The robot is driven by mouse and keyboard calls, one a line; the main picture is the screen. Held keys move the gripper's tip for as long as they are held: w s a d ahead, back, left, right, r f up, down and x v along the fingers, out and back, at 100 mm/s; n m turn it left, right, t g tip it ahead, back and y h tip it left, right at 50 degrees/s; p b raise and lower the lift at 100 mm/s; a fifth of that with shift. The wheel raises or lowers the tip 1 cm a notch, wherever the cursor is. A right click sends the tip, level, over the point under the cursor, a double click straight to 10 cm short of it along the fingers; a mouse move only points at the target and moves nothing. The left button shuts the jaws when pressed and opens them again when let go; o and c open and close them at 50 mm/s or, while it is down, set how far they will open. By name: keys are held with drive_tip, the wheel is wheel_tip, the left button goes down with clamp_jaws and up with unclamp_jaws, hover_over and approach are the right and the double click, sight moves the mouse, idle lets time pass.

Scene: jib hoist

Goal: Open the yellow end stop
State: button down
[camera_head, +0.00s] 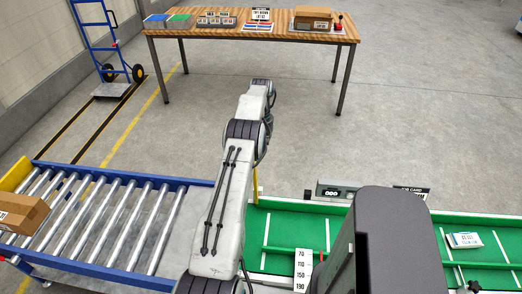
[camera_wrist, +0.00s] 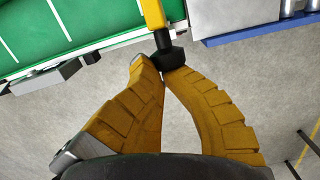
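A yellow bar (camera_wrist: 153,12) with a black end piece (camera_wrist: 168,60) comes down from the top of the wrist view; it looks like the end stop. A thin piece of yellow (camera_head: 255,185) also shows just right of my arm in the head view, between the roller conveyor and the green belt. My gripper (camera_wrist: 162,72) has orange ribbed fingers whose tips come together right at the black end piece. The fingers look shut, with no object seen between them. I cannot tell whether the tips touch the black piece. In the head view my arm hides my gripper.
A blue-framed roller conveyor (camera_head: 110,182) with a cardboard box (camera_head: 22,212) and a yellow end plate (camera_head: 15,175) is at left. A green belt (camera_head: 295,230) is at right. A wooden table (camera_head: 215,32) and a blue hand truck (camera_head: 97,40) stand behind. The floor between is clear.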

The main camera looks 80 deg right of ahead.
drive_tip(key=shift+w+a+f, duration=0.3)
drive_tip(key=shift+w+f, duration=0.2)
drive_tip(key=shift+f, duration=0.3)
drive_tip(key=c, duration=0.9)
unclamp_jaws()
drive_tip(key=shift+w+d, duration=0.15)
drive_tip(key=shift+w, duration=0.05)
drive_tip(key=shift+c, duration=0.2)
drive_tip(key=shift+o, duration=0.2)
drive_tip(key=shift+r, duration=0.1)
drive_tip(key=shift+d+r, duration=0.1)
drive_tip(key=shift+a, duration=0.2)
